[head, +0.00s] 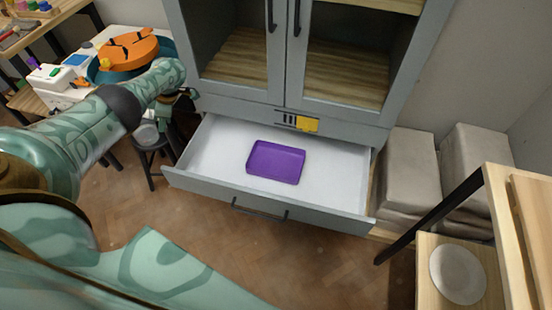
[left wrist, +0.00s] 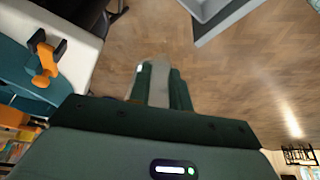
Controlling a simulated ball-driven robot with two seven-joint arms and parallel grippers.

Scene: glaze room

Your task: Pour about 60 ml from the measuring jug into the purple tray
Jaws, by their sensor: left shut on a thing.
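The purple tray (head: 276,162) lies flat and looks empty inside the open white drawer (head: 340,185) of the grey cabinet. My left gripper (head: 163,124) is left of the drawer, above a dark stool. It is shut on a pale, clear-looking vessel, apparently the measuring jug (head: 147,133), mostly hidden by the gripper and arm. In the left wrist view the fingers (left wrist: 160,88) close on a pale grey piece of it (left wrist: 159,88). The jug's tilt and contents cannot be made out. My right gripper is not in view.
The dark stool (head: 148,160) stands close to the drawer's left end. A white table (head: 60,97) with an orange object (head: 128,50) is behind my left arm. Grey blocks (head: 408,170) stand right of the drawer. A wooden shelf with a plate (head: 457,274) is at lower right.

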